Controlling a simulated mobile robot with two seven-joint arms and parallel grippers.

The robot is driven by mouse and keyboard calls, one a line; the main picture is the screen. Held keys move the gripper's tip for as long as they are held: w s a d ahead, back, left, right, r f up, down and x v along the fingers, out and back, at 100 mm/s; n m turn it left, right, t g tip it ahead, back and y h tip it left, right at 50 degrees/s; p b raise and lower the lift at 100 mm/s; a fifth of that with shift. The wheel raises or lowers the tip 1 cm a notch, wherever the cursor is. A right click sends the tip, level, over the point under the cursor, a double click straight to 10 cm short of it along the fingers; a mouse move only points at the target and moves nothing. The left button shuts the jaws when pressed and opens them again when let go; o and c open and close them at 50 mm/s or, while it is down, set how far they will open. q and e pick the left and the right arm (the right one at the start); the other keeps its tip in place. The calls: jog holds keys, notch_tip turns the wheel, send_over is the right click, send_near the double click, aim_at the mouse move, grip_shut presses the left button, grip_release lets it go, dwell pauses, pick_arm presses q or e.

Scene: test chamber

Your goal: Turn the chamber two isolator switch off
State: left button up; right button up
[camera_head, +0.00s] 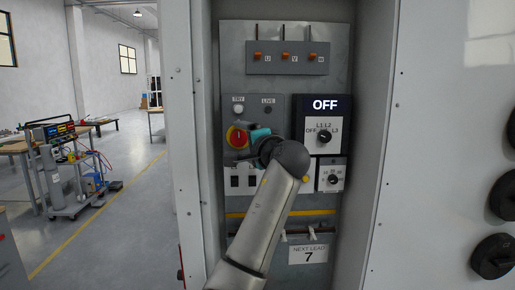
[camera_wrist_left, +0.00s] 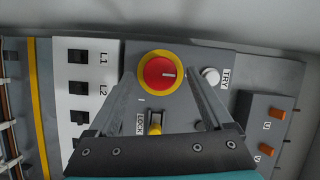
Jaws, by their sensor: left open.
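The isolator switch, a round red knob on a yellow disc (camera_head: 236,136), is on the grey panel inside the open cabinet. My right gripper is not in view.
A yellow piece by a LOCK label (camera_wrist_left: 155,124) is below the knob in the wrist view. A white TRY button (camera_wrist_left: 211,76) is beside it. An OFF display (camera_head: 325,104) sits above a selector switch (camera_head: 325,136). The cabinet's side walls flank the panel.

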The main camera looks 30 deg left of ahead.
pick_arm(q)
jog(key=b+v, duration=0.2)
jog(key=v, duration=1.2)
jog(key=shift+b, duration=0.35)
